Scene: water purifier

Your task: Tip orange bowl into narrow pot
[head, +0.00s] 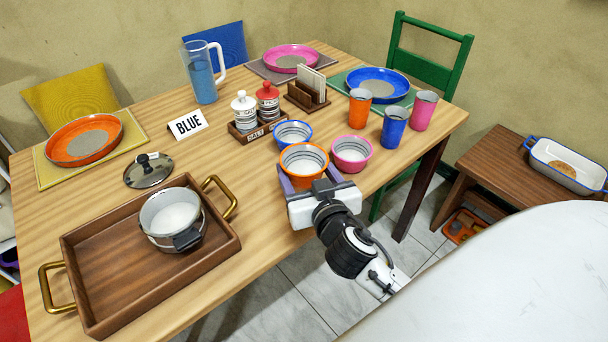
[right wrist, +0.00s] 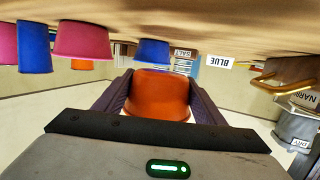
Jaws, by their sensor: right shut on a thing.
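The orange bowl (head: 303,160) has a grey-ringed inside and sits at the table's front edge in the head view. My right gripper (head: 310,183) is shut on it, with a finger on each side; the bowl (right wrist: 160,92) fills the space between the fingers (right wrist: 160,100) in the right wrist view. Whether its base touches the table is hard to tell. A pale metal pot (head: 172,220) stands open in the wooden tray to the left, its inside whitish. In the right wrist view a pot (right wrist: 297,125) shows at the right edge with partly readable labels. My left gripper is out of view.
The wooden tray (head: 90,268) has raised brass handles. A pink bowl (head: 351,153) and a blue bowl (head: 293,133) stand close to the orange bowl. A lid (head: 148,170) lies behind the pot. Bare table lies between tray and bowls.

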